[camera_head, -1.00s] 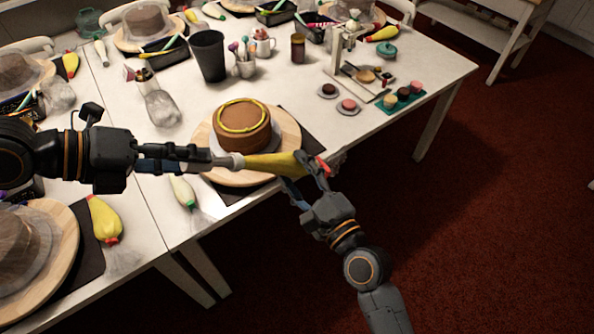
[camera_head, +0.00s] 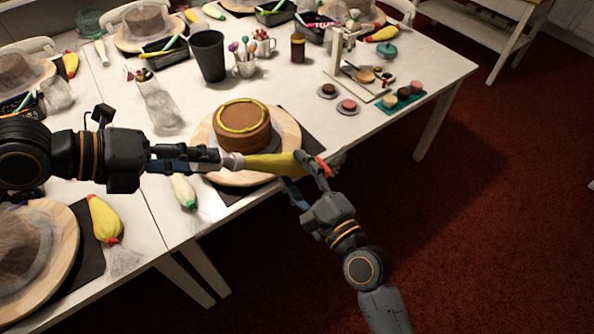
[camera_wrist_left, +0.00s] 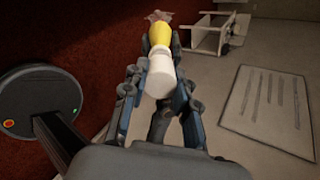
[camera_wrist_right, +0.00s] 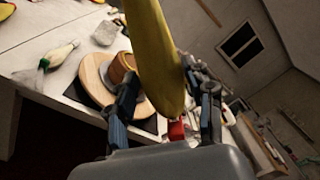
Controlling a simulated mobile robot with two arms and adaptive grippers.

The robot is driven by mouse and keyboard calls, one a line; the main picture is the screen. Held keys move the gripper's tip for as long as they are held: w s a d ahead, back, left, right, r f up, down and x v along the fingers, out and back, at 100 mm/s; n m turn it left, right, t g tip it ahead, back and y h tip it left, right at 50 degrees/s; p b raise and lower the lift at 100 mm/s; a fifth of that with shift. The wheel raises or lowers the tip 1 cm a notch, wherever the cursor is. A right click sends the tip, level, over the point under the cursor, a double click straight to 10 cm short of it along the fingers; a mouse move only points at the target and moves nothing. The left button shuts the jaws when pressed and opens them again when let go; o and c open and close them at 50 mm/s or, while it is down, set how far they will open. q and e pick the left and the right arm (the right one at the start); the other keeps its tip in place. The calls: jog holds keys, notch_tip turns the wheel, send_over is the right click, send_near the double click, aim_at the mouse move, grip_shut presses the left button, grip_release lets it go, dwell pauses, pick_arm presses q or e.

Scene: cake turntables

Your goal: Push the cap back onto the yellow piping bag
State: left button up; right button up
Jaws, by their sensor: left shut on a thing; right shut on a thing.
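The yellow piping bag (camera_head: 275,165) is held in the air, roughly level, in front of the cake. My right gripper (camera_head: 308,172) is shut on its red-ended right part; the yellow bag (camera_wrist_right: 158,60) and red end (camera_wrist_right: 177,129) also show in the right wrist view. My left gripper (camera_head: 212,158) is shut on the white cap (camera_wrist_left: 160,76) at the bag's left end. The cap is in line with the yellow bag (camera_wrist_left: 160,36) and meets it. I cannot tell how deeply the cap sits, since its inside is hidden.
A brown cake (camera_head: 242,130) with a yellow ring stands on a round wooden turntable (camera_head: 287,135) just behind the bag. Another yellow bag (camera_head: 104,217) and a pale bag (camera_head: 184,190) lie on the white table. A black cup (camera_head: 208,57) stands further back. Red floor is open at right.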

pick_arm(q)
jog(key=shift+x, duration=1.3)
dwell(0.6)
jog(key=o, duration=1.1)
jog(key=shift+a, duration=0.1)
jog(key=v, duration=1.2)
